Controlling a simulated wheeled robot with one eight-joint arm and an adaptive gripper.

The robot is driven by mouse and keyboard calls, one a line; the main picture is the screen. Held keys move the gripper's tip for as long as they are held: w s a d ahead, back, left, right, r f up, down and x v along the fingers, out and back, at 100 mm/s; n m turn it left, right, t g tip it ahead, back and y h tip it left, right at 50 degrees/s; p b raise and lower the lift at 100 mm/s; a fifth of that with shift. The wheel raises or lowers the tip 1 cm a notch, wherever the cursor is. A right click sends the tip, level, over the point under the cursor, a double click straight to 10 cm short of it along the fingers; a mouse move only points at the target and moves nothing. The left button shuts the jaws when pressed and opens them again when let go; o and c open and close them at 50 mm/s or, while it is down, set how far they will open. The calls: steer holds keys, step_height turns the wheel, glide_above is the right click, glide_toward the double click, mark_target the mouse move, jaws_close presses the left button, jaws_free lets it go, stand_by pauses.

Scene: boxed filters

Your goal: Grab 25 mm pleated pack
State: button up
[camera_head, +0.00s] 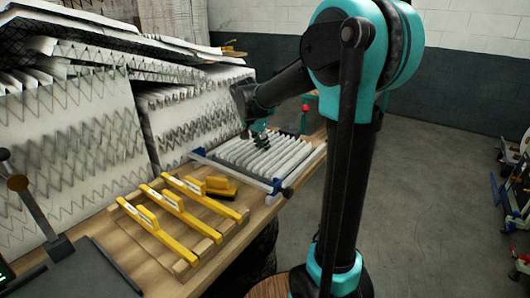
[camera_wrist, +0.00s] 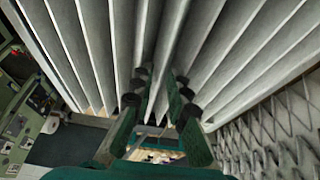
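A grey-white pleated pack (camera_head: 285,150) lies on the bench in a fixture with blue corner clamps (camera_head: 277,186). My gripper (camera_head: 261,140) is at the pack's left part, low over the pleats. In the wrist view the pleats (camera_wrist: 215,50) fill the upper picture. My gripper (camera_wrist: 158,92) shows there with its two dark-padded fingers apart, one on each side of a pleat edge. I cannot tell whether the pads touch the pleats. No size marking on the pack is readable.
Yellow bars with labelled tabs (camera_head: 158,231) lie on a wooden rack in front of the pack. Large wire-faced pleated filters (camera_head: 75,145) stand behind at the left. A dark plate with a lever (camera_head: 75,275) is at the front left. Open floor (camera_head: 430,190) lies to the right.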

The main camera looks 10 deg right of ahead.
steer(key=shift+c, duration=0.4)
jaws_close()
